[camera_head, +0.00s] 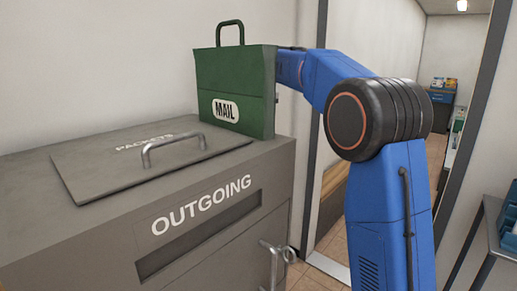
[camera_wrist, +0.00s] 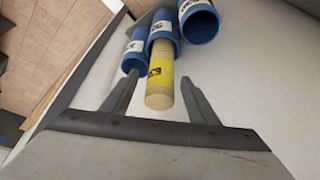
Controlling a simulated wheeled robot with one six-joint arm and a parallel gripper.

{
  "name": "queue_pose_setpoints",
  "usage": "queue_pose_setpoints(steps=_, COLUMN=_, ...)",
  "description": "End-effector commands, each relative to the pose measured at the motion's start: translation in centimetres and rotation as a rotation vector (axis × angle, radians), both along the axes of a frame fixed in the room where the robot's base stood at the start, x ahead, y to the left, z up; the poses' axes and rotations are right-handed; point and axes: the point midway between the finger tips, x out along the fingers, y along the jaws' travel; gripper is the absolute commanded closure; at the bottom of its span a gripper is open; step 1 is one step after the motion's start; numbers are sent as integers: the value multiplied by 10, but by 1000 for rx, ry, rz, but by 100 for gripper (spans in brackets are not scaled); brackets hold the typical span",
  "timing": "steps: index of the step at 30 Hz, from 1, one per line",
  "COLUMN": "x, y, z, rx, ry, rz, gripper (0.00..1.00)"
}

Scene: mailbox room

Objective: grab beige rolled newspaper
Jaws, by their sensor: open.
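The beige rolled newspaper (camera_wrist: 160,99) has a yellow band with dark print. In the wrist view its near end sticks out of the middle blue tube (camera_wrist: 165,22). My gripper (camera_wrist: 160,79) is open, with one dark finger on each side of the roll and a visible gap on both sides. Whether the fingers are level with the roll in depth is hard to tell. In the head view the newspaper is not seen, and my gripper is hidden behind the green mail box (camera_head: 238,95).
Two more blue tubes flank the middle one, one at the left (camera_wrist: 134,52) and one at the right (camera_wrist: 200,24). A grey outgoing cabinet (camera_head: 80,235) with a handled lid (camera_head: 90,175) fills the head view's left. A doorway stands behind my arm.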

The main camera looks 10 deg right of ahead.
Motion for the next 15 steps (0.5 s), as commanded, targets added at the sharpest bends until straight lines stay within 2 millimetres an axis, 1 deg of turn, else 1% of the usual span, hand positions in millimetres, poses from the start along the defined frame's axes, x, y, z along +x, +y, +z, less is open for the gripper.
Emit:
queue_pose_setpoints(steps=5, x=10, y=-1, z=-16, rx=0, ry=3, rz=0, gripper=46)
queue_pose_setpoints(steps=10, x=21, y=-2, z=-35, rx=-1, ry=2, rz=0, gripper=46)
queue_pose_setpoints(steps=12, x=24, y=-3, z=-41, rx=-1, ry=2, rz=0, gripper=46)
queue_pose_setpoints(steps=15, x=25, y=-3, z=-44, rx=0, ry=1, rz=0, gripper=46)
